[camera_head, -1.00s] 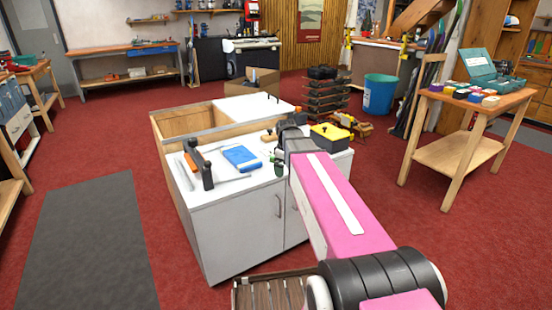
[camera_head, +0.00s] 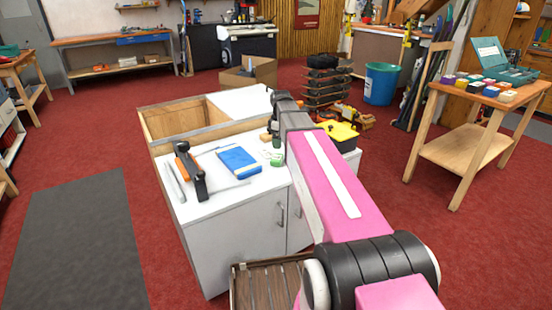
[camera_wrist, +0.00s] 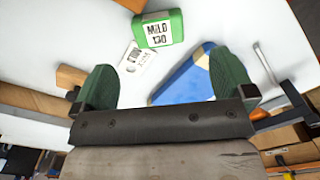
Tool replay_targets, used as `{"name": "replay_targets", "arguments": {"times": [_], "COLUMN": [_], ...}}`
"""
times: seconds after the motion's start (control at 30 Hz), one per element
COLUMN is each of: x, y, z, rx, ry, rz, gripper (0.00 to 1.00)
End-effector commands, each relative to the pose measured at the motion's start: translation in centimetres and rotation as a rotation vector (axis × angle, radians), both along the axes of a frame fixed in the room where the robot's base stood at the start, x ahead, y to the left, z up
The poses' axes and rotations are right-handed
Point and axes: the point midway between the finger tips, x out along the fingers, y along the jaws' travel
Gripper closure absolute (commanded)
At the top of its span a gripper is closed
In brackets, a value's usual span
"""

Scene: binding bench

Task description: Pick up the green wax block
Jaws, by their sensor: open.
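The green wax block (camera_wrist: 160,28) lies on the white bench top, with a white label reading "MILD" and a number, at the upper middle of the wrist view. In the head view it is a small green patch (camera_head: 276,159), partly hidden beside my arm. My gripper (camera_wrist: 166,76) has its two green fingers spread wide with nothing between them. The block lies beyond the fingertips, near the middle of the gap, and apart from them. In the head view my gripper (camera_head: 277,138) shows only in part, above the bench.
A blue box (camera_head: 239,161) lies left of the block, and a black-and-orange clamp-like tool (camera_head: 189,170) farther left. A white card (camera_wrist: 138,60) and a tan wooden piece (camera_wrist: 70,77) lie near the block. A yellow-and-black box (camera_head: 341,134) stands right of my arm.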

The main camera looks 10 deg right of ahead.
Motion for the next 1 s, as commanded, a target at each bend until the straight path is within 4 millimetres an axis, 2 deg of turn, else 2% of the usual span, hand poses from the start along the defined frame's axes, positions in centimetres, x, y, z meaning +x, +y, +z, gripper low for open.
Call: {"name": "replay_targets", "arguments": {"times": [0.33, 0.57, 0.9, 1.0], "x": [0.0, 0.2, 0.6, 0.6], "y": [0.0, 0.0, -0.1, -0.1], "z": [-4.4, -5.7, -9.7, -10.3], "rx": [0.000, 0.000, 0.000, 0.000], "ry": [0.001, 0.000, 0.001, 0.000], "rz": [-0.001, -0.001, -0.001, -0.001], "gripper": [0.00, 0.00, 0.00, 0.00]}}
